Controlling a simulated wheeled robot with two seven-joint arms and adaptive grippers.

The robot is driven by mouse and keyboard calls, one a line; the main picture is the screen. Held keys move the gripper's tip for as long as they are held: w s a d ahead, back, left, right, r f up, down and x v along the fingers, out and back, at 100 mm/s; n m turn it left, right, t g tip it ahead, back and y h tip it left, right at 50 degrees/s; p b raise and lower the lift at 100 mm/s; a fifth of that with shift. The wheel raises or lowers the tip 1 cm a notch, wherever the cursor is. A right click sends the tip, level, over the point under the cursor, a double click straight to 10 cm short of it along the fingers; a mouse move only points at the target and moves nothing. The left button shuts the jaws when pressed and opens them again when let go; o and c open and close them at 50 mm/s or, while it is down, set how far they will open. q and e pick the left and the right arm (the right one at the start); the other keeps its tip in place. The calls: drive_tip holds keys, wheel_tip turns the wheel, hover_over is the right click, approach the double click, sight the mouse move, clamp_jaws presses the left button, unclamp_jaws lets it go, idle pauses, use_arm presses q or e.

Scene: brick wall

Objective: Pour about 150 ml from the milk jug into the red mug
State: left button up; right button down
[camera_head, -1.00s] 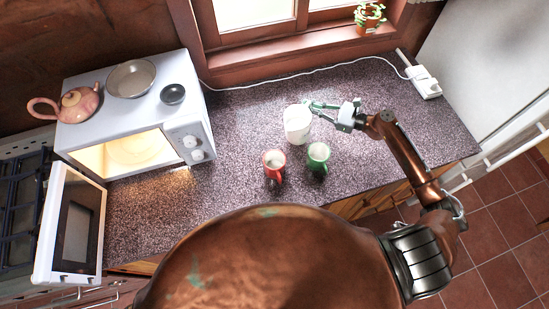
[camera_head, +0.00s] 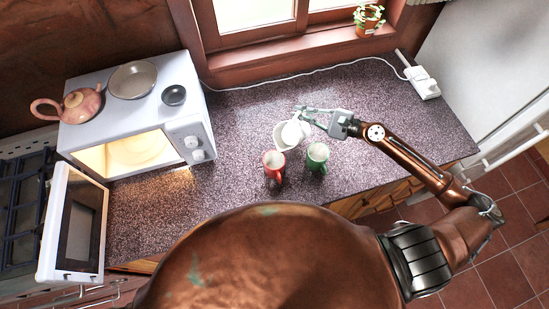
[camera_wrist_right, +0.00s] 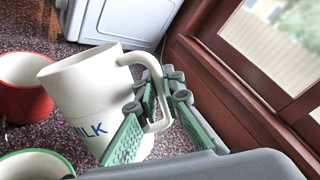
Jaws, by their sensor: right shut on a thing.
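The white milk jug (camera_head: 293,133) is off upright, tilted toward the lower left, with its mouth just above and behind the red mug (camera_head: 273,166). My right gripper (camera_head: 308,113) is shut on the jug's handle. In the right wrist view, the jug (camera_wrist_right: 85,95) shows blue lettering, and the green finger pads (camera_wrist_right: 152,118) are around its handle. The red mug (camera_wrist_right: 22,92) is left of the jug there, cut off by the frame edge. I see no stream of milk. My left gripper is not in view.
A green mug (camera_head: 317,157) stands just right of the red mug. A white microwave (camera_head: 190,100) with its door open is at the left, with a teapot (camera_head: 80,104) on top. The counter (camera_head: 240,120) between microwave and mugs is clear.

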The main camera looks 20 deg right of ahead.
sight(297, 114)
drive_tip(key=shift+s+a+r+n+p, duration=0.15)
drive_tip(key=shift+r+n+p, duration=0.15)
drive_tip(key=shift+r+p, duration=0.1)
drive_tip(key=shift+s+a+r+n+p, duration=0.1)
drive_tip(key=shift+a+r+n+p, duration=0.05)
drive_tip(key=shift+r+n+p, duration=0.2)
drive_tip(key=shift+s+a+r+n+h+p, duration=0.25)
drive_tip(key=shift+r+p, duration=0.2)
drive_tip(key=shift+p, duration=0.55)
drive_tip(key=shift+s+a+r+n+h+p, duration=0.1)
drive_tip(key=shift+s+a+r+n+p, duration=0.25)
drive_tip(key=shift+p, duration=0.65)
drive_tip(key=shift+w+r+p, duration=0.1)
drive_tip(key=shift+r+p, duration=0.2)
drive_tip(key=shift+p, duration=0.35)
drive_tip(key=shift+a+n+p, duration=0.1)
drive_tip(key=shift+n+p, duration=0.15)
drive_tip(key=shift+p, duration=0.1)
drive_tip(key=shift+s+a, duration=0.1)
drive_tip(key=shift+s, duration=0.1)
drive_tip(key=shift+s+a+r+n+t+p, duration=0.3)
drive_tip(key=shift+s+a+r+n+p, duration=0.5)
drive_tip(key=shift+p, duration=2.8)
